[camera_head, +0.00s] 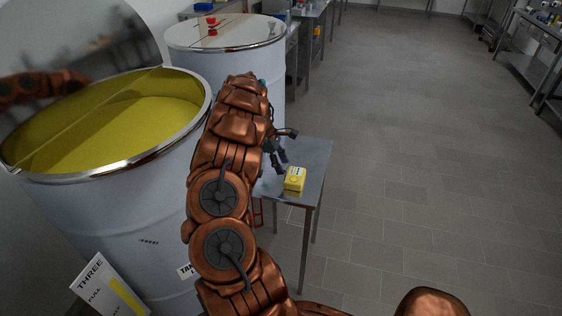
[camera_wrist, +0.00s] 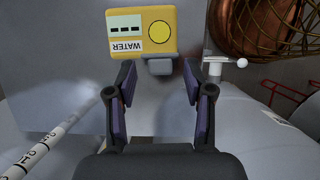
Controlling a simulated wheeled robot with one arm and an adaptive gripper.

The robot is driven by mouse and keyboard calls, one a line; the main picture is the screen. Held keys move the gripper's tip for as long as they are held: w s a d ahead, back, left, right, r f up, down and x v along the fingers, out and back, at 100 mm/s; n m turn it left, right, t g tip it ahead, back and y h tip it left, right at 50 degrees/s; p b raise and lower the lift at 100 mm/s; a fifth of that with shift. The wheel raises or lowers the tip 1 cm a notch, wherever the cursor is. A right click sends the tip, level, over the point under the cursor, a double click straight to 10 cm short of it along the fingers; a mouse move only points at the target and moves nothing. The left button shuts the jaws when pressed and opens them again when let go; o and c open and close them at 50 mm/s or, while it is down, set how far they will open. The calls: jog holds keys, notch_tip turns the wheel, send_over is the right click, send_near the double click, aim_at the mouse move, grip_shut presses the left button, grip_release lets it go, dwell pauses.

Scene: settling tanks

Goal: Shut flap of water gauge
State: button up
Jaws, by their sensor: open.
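The water gauge (camera_head: 294,179) is a small yellow box on a small metal table. In the wrist view the gauge (camera_wrist: 143,31) shows a white "WATER" label, a dark-dashed display and a round yellow disc. A grey piece (camera_wrist: 159,67) juts from its near edge; I cannot tell whether this is the flap. My gripper (camera_head: 281,149) is above the table, just behind and left of the gauge in the head view. In the wrist view my open gripper (camera_wrist: 160,92) has nothing between its fingers, and the gauge lies beyond the fingertips. The two look apart.
The metal table (camera_head: 316,152) is otherwise mostly bare. An open tank (camera_head: 150,160) of yellow liquid stands left; a closed tank (camera_head: 225,32) stands behind. A marked rod (camera_wrist: 55,135) and a white-knobbed fitting (camera_wrist: 222,64) flank the fingers. The floor (camera_head: 420,170) right is clear.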

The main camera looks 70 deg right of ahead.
jog(key=shift+f, duration=0.1)
jog(key=c, duration=0.9)
